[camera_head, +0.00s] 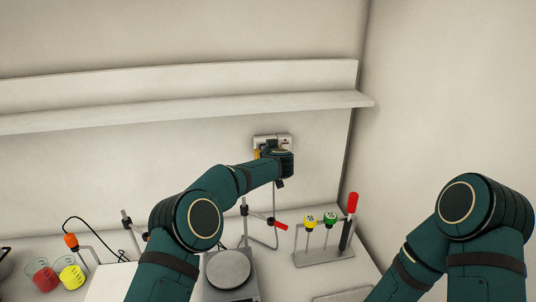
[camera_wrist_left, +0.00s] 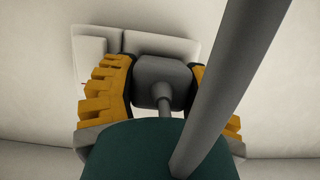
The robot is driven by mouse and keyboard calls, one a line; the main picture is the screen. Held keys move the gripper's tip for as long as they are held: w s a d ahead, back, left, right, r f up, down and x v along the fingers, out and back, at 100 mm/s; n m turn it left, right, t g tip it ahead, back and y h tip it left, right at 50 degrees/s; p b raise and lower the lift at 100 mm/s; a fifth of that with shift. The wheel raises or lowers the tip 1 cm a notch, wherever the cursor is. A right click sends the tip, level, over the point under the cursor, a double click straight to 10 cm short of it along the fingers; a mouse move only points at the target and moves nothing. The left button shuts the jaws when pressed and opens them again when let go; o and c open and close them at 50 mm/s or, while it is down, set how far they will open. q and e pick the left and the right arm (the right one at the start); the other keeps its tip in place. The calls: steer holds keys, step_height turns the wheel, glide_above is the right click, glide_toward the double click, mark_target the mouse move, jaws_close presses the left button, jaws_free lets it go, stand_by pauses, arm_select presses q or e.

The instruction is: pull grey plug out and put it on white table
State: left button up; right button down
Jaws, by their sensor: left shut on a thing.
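The grey plug (camera_wrist_left: 160,82) is between the yellow fingers of my left gripper (camera_wrist_left: 163,80), which are shut on it. Behind it is the pale wall socket (camera_wrist_left: 155,42); I cannot tell whether the plug is still seated or slightly apart. In the head view my left gripper (camera_head: 263,154) is at the wall socket (camera_head: 271,139), below the shelf, and my wrist hides the plug. A grey cable from the plug crosses the wrist view. The white table (camera_head: 300,284) lies below. My right arm is at the lower right, its gripper out of view.
A long white shelf (camera_head: 180,93) runs above the socket. On the table stand a round-topped device (camera_head: 229,268), a rack with coloured caps (camera_head: 325,257) and beakers of red (camera_head: 45,279) and yellow (camera_head: 72,277) liquid. Some table shows bare at the front right.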

arm_select(q)
steer(key=shift+s+f, duration=0.1)
steer(key=shift+s+d, duration=0.1)
steer(key=shift+s, duration=0.2)
steer(key=shift+s, duration=0.25)
stand_by(0.5)
steer(key=s, duration=0.3)
steer(key=shift+s+d+b, duration=0.1)
steer(key=shift+d+b, duration=0.2)
steer(key=shift+d, duration=0.05)
stand_by(0.4)
stand_by(0.4)
